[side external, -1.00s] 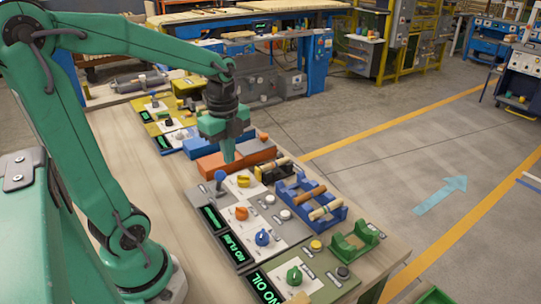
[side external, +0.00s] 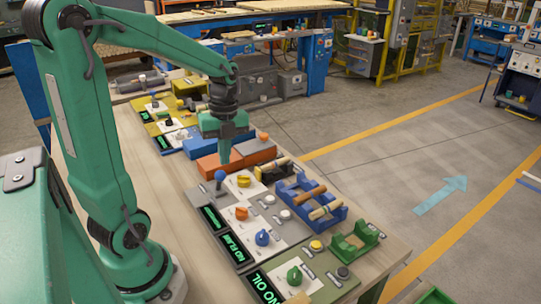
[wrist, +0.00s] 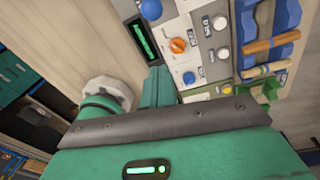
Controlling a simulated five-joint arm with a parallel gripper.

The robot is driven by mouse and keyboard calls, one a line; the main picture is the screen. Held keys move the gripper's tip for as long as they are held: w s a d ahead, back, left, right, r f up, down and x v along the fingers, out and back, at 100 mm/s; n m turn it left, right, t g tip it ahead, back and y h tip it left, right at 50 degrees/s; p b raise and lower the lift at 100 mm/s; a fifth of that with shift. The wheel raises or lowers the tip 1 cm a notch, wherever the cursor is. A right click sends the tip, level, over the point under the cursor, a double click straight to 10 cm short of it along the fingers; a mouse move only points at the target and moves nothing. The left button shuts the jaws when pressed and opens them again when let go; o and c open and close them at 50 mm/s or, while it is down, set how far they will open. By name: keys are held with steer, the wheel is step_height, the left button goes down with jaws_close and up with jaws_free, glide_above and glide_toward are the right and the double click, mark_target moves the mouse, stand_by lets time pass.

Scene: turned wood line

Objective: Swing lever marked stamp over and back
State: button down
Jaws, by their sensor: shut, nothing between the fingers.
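A lever with a blue ball knob (side external: 220,175) stands on a grey panel in the middle of the bench; its label is too small to read, so I cannot tell if it is the one marked stamp. In the wrist view a blue ball (wrist: 151,9) shows at the top edge. My gripper (side external: 224,161) points down just behind this knob, near the orange-red block, with its fingers shut and empty. In the wrist view my gripper (wrist: 157,86) shows as closed green fingers. A gap or contact with the knob cannot be told.
An orange-red block (side external: 237,161) lies behind the knob. Orange (side external: 241,213), blue (side external: 262,237) and green (side external: 294,276) rotary knobs sit nearer on the panels. A blue rack (side external: 303,187) with wooden handles stands to the right. Bare bench lies at left.

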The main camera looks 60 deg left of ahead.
mark_target(218, 172)
steer(key=shift+f, duration=0.2)
steer(key=f, duration=0.6)
steer(key=d+f, duration=0.1)
steer(key=f, duration=0.2)
steer(key=shift+s+f, duration=0.15)
steer(key=shift+s, duration=0.2)
steer(key=a, duration=0.2)
steer(key=shift+w+a, duration=0.3)
steer(key=shift+w+a+r, duration=0.1)
steer(key=shift+a+r, duration=0.25)
steer(key=shift+a, duration=0.35)
steer(key=shift+a+r, duration=0.25)
steer(key=shift+a, duration=0.2)
steer(key=shift+a+r, duration=0.25)
steer(key=shift+a, duration=0.3)
steer(key=shift+a+r, duration=0.2)
steer(key=shift+a, duration=0.3)
steer(key=a, duration=0.4)
steer(key=shift+r, duration=0.5)
